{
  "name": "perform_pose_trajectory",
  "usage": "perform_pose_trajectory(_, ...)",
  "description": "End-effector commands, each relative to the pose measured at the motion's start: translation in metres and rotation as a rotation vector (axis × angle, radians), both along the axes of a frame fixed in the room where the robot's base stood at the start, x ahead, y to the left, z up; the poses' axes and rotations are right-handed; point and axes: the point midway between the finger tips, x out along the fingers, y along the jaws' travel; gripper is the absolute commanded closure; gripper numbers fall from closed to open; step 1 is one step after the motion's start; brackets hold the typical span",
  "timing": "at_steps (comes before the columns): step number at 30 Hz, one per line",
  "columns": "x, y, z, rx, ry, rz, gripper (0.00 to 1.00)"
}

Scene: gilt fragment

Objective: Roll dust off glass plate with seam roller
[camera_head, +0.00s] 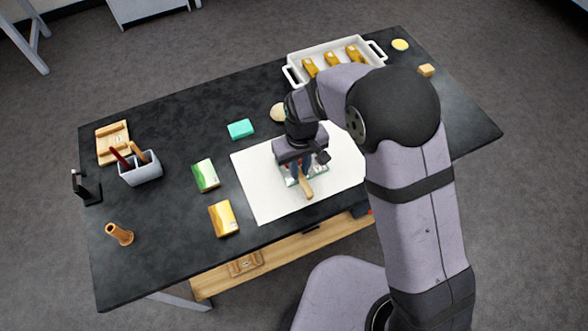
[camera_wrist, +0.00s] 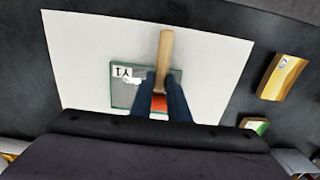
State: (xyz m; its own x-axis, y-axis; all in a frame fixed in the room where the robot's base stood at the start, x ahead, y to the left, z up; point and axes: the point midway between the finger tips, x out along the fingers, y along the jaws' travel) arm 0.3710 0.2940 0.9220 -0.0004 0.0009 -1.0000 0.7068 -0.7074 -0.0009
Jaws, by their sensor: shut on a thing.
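My gripper (camera_head: 301,170) is shut on the seam roller (camera_head: 305,186), whose wooden handle sticks out past the fingertips. In the wrist view the roller's handle (camera_wrist: 165,55) points up the picture, and an orange-red part shows between the fingers (camera_wrist: 160,95). The glass plate (camera_wrist: 127,93) is a flat pane with a green edge and a small white label marked in black. It lies on a white sheet under the gripper. In the head view only parts of the plate (camera_head: 318,179) show around the gripper. I cannot tell whether the roller touches the glass.
The white sheet (camera_head: 263,202) lies on the black table. A yellow box (camera_head: 223,218), a green-white box (camera_head: 205,175) and a teal block (camera_head: 240,129) lie left of it. A grey pen holder (camera_head: 141,171) stands farther left. A white tray (camera_head: 293,75) holds yellow items at the back.

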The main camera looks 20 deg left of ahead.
Motion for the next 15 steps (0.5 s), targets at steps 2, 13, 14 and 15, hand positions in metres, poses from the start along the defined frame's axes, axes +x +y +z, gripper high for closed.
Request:
perform_pose_trajectory(2,0.006,-0.006,0.0,-0.001,0.001,-0.002,1.0)
perform_pose_trajectory(13,0.029,-0.03,0.0,-0.001,0.001,-0.003,1.0)
perform_pose_trajectory(14,0.031,-0.032,0.0,-0.001,0.001,-0.003,1.0)
perform_pose_trajectory(15,0.034,-0.035,0.0,-0.001,0.001,-0.002,1.0)
